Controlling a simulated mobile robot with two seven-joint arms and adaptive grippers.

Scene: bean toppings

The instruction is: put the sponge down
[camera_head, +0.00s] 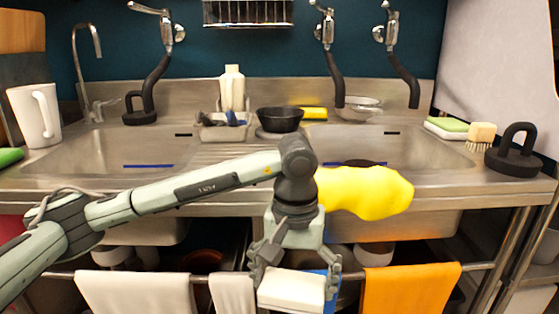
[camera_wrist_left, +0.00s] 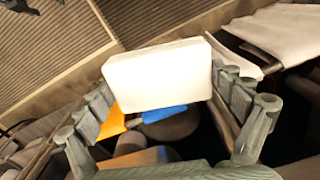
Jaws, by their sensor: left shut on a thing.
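My left gripper (camera_head: 296,270) is shut on a white block-shaped sponge (camera_head: 292,290), low in front of the sink counter in the head view. In the left wrist view the sponge (camera_wrist_left: 158,76) sits between the two fingers, its broad white face showing. It is held in the air, clear of the counter. My right gripper is not in view.
The steel sink counter (camera_head: 230,194) has two basins, with a black bowl (camera_head: 281,120) and white bottle (camera_head: 232,88) between them. A large yellow thing (camera_head: 366,191) is beside my left wrist. White towels (camera_head: 138,292) and an orange towel (camera_head: 411,288) hang below.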

